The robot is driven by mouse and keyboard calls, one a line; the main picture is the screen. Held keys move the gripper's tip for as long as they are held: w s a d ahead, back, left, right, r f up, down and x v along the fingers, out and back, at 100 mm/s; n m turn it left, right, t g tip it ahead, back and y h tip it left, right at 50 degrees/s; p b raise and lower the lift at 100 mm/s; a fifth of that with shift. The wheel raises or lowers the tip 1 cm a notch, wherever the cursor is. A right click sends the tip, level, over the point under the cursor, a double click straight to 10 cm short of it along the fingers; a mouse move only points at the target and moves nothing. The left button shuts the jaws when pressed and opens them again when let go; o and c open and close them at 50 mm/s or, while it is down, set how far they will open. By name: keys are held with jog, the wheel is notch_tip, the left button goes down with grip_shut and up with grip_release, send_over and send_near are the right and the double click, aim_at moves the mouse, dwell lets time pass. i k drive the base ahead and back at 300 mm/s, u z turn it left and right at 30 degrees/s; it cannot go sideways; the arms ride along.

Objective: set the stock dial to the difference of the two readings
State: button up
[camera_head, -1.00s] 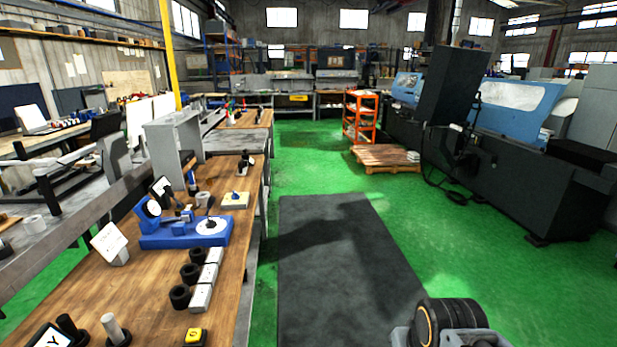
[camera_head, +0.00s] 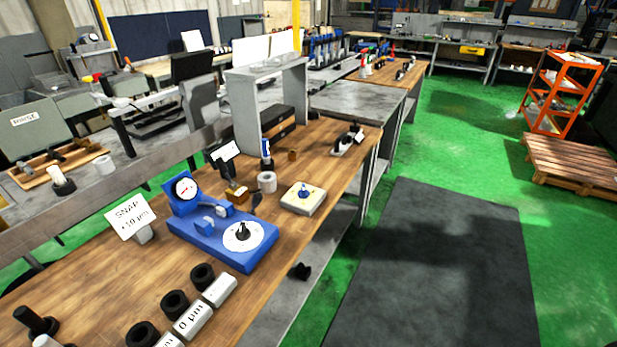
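A blue gauge stand (camera_head: 195,232) sits on the wooden bench, with a round white-faced gauge (camera_head: 186,188) at its back left and a red needle on it. A white dial plate with a black pointer knob (camera_head: 243,235) is on its front right. A white card (camera_head: 130,216) left of the stand reads "SNAP", with what looks like "+10 µm" below. A beige box with a blue knob (camera_head: 303,196) stands to the right. I cannot tell which of these knobs is the stock dial, and the gauge's value is too small to read. My gripper is not in view.
Several black rings (camera_head: 175,303) and white labelled blocks (camera_head: 220,289) line the bench front. A grey frame (camera_head: 247,112) stands behind. A dark mat (camera_head: 440,255) on the green floor lies clear right of the bench. A pallet (camera_head: 575,165) and an orange rack (camera_head: 562,95) are beyond.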

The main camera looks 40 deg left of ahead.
aim_at(302, 194)
jog(key=u, duration=0.6)
jog(key=i, duration=0.95)
jog(key=u, duration=1.5)
jog(key=i, duration=0.55)
jog(key=u, duration=0.45)
